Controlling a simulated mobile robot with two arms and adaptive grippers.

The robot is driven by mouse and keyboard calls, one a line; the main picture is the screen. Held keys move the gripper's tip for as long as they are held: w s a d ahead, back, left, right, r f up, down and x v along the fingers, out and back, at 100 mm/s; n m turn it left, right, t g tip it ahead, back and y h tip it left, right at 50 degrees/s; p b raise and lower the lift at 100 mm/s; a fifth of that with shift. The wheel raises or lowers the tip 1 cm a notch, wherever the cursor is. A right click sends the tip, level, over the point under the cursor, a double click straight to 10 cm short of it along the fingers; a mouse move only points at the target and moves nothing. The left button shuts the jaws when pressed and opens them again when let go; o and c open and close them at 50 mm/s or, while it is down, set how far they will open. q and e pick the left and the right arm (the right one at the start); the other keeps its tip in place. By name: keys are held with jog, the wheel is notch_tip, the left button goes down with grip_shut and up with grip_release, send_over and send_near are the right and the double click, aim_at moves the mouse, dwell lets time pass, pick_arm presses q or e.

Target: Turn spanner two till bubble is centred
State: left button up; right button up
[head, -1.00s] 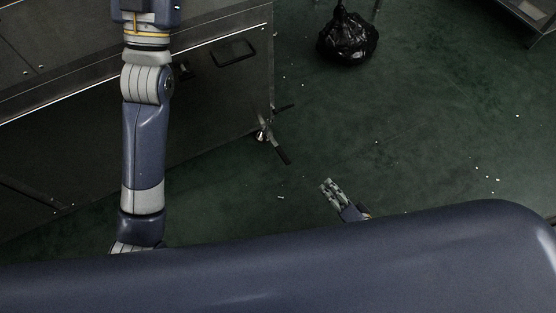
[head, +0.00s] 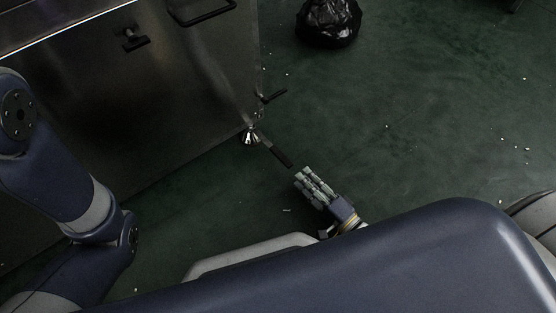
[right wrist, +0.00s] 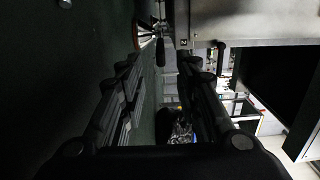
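A spanner with a dark handle (head: 281,156) sticks out from the machine's metal foot (head: 250,138) at the near corner. In the right wrist view the spanner's dark grip (right wrist: 160,52) hangs ahead, between the finger lines, next to a small plate marked 2 (right wrist: 184,43). My right gripper (head: 303,176) is open and empty, just short of the handle's free end; it also shows in the right wrist view (right wrist: 160,66) with fingers apart. My left arm shows at the left, but its gripper is out of view. No bubble level can be made out.
The steel machine (head: 190,90) fills the upper left, with a second dark lever (head: 273,96) at its corner. A black bag (head: 329,22) lies on the green floor behind. The floor to the right is clear apart from small white scraps.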

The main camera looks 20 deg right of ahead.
aim_at(285, 159)
jog(key=b+x, duration=0.5)
jog(key=x, duration=0.4)
jog(key=shift+w+a+f, duration=0.1)
jog(key=shift+w, duration=0.05)
jog(key=shift+w+a, duration=0.25)
jog(key=shift+w, duration=0.35)
grip_shut()
